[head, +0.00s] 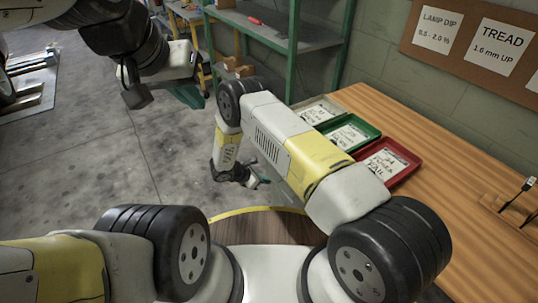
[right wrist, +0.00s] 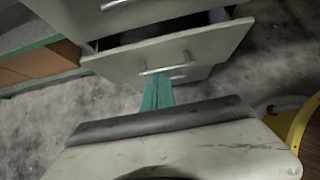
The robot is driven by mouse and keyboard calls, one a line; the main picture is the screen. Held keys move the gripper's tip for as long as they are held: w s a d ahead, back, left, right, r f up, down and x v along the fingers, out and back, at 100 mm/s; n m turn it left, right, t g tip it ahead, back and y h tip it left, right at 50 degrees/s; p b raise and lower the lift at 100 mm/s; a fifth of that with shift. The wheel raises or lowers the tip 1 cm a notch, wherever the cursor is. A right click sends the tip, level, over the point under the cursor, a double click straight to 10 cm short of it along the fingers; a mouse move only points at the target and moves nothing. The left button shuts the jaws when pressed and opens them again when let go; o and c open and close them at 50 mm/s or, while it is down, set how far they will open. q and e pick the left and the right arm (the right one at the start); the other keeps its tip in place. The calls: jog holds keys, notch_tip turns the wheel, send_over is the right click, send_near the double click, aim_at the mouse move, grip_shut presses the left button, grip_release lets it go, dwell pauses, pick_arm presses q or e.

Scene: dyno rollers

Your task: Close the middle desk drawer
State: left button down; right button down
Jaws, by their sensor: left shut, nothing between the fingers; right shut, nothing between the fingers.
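The desk drawers show in the right wrist view as pale grey fronts with bar handles. The middle drawer (right wrist: 120,65) stands pulled out, with a dark gap between its front and the upper drawer front (right wrist: 85,15). My right gripper (right wrist: 158,84) is shut and empty, its teal fingertips just below the middle drawer's handle (right wrist: 165,69); I cannot tell whether they touch. In the head view my right gripper (head: 258,182) is low beside the desk, and my arm hides most of the drawers. My left gripper (head: 188,96) is shut and empty, above the floor away from the desk.
The wooden desk top (head: 450,190) holds a grey tray (head: 318,108), a green tray (head: 372,130) and a red tray (head: 412,160) along its left edge. A green-framed shelf (head: 292,50) stands behind. Concrete floor (head: 90,150) is clear at left.

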aim_at(283, 179)
jog(key=shift+w+d+f, duration=0.85)
jog(key=shift+d+f, duration=0.05)
jog(key=shift+d, duration=0.4)
jog(key=shift+w+d+f, duration=0.9)
jog(key=shift+d, duration=0.45)
jog(key=shift+w+d+f, duration=0.85)
jog(key=shift+d+f, duration=0.05)
jog(key=shift+d, duration=0.4)
